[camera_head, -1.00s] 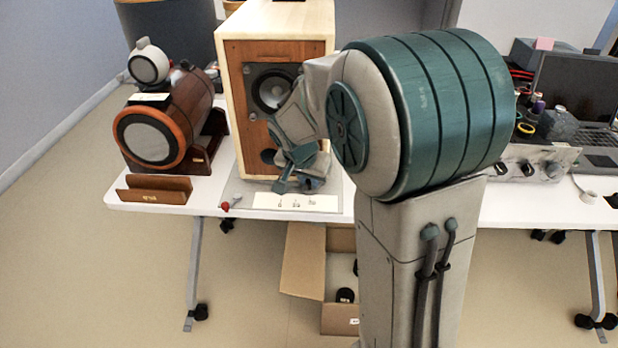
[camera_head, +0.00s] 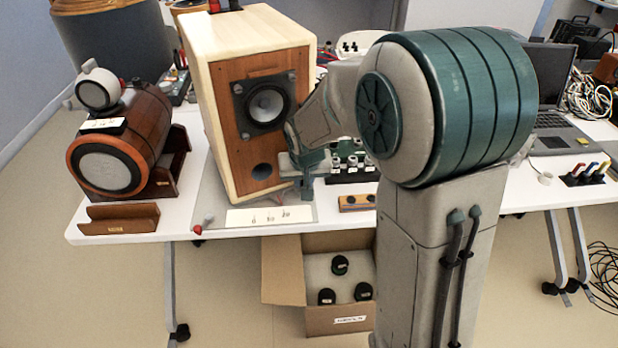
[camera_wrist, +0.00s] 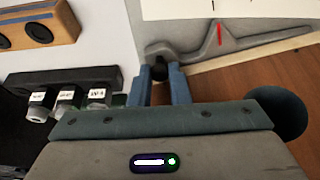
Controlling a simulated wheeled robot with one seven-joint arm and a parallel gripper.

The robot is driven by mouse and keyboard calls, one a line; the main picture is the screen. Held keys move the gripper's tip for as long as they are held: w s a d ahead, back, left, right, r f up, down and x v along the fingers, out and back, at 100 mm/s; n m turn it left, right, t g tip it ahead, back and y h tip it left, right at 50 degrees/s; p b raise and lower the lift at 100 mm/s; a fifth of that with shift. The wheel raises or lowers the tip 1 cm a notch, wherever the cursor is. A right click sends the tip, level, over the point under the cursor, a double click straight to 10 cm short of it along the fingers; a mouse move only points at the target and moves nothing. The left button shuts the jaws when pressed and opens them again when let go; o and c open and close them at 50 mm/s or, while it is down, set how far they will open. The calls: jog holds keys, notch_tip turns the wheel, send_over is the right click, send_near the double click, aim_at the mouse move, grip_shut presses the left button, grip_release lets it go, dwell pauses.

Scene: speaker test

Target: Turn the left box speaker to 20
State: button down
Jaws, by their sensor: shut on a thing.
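The box speaker (camera_head: 222,140), a pale wooden cabinet with a brown front and a round cone, stands at the left on a grey plate, its front angled to the right. A white scale card (camera_head: 270,217) with three marks lies before it; the numbers are hard to read. My gripper (camera_head: 307,190) is low at the speaker's front right corner. In the wrist view, my gripper (camera_wrist: 162,85) has its blue fingers closed around a black peg at the end of a grey lever (camera_wrist: 215,42). A red line is on the lever, close to the scale card (camera_wrist: 230,8).
A round brown speaker (camera_head: 120,150) stands at left, with a wooden holder (camera_head: 120,218) before it. Jars in a black rack (camera_head: 352,165) and a small wooden block (camera_head: 357,202) are close right of my gripper. A cardboard box (camera_head: 340,318) is under the table.

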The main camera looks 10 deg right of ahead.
jog(key=c, duration=1.6)
grip_release()
jog(key=shift+c, duration=0.2)
jog(key=p+v, duration=0.2)
jog(key=v, duration=1.2)
jog(key=shift+f, duration=0.1)
jog(key=s+d+r+p, duration=0.2)
jog(key=s+r+p, duration=0.1)
jog(key=s, duration=0.3)
jog(key=s+d+r+g+p, duration=0.1)
jog(key=s+d+r+p, duration=0.1)
jog(key=s+p, duration=0.3)
jog(key=s+d+r+p, duration=0.2)
jog(key=s+r+p, duration=0.1)
jog(key=s, duration=0.4)
jog(key=shift+d+r+g+p, duration=0.15)
jog(key=shift+r+g+p, duration=0.2)
jog(key=shift+p, duration=0.3)
